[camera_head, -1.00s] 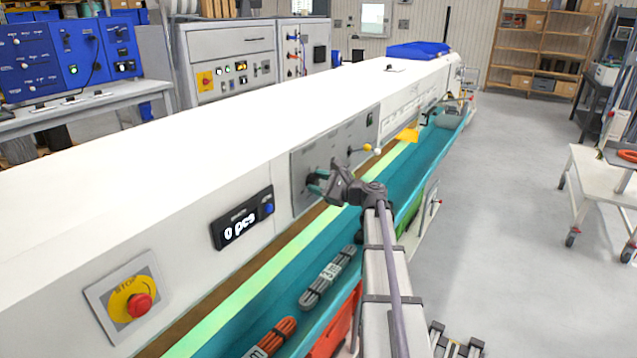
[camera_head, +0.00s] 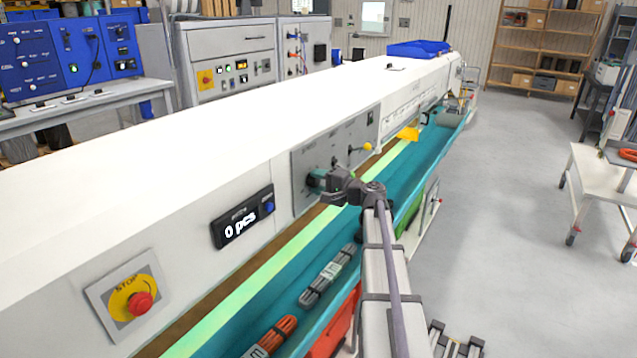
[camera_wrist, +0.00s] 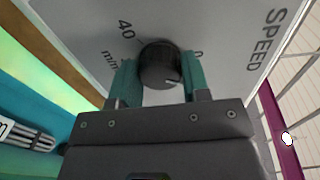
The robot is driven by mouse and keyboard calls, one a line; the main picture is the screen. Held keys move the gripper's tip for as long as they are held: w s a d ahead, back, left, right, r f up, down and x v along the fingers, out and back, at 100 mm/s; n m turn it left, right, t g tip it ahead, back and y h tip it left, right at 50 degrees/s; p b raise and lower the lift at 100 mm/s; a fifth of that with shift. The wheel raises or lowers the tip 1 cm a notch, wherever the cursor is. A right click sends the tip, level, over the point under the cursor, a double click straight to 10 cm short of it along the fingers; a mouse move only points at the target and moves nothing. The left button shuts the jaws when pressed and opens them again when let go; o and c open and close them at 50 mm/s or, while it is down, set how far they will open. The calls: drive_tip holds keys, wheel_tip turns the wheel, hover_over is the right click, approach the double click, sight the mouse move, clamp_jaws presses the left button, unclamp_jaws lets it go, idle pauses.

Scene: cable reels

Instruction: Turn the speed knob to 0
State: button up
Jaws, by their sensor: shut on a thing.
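The speed knob (camera_wrist: 160,65) is round and black, on a grey panel (camera_wrist: 215,20) marked SPEED, 40 and m/min. A short white mark on the knob's face points to the lower right in the wrist view. A partly visible 0 is printed just right of the knob. My gripper (camera_wrist: 160,84) has its two teal fingers on either side of the knob and is shut on it. In the head view my gripper (camera_head: 317,181) is at the panel (camera_head: 303,163), and I cannot make out the knob clearly behind the fingers.
A yellow-tipped lever (camera_head: 368,147) sticks out to the right on the panel. A counter display (camera_head: 243,217) reads 0 pcs. A red stop button (camera_head: 139,303) is at the lower left. Cable bundles (camera_head: 328,276) lie in the teal trough (camera_head: 440,150) below.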

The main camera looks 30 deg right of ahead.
drive_tip(key=n, duration=0.5)
drive_tip(key=shift+f, duration=0.1)
idle(0.5)
drive_tip(key=o, duration=0.9)
drive_tip(key=v, duration=1.1)
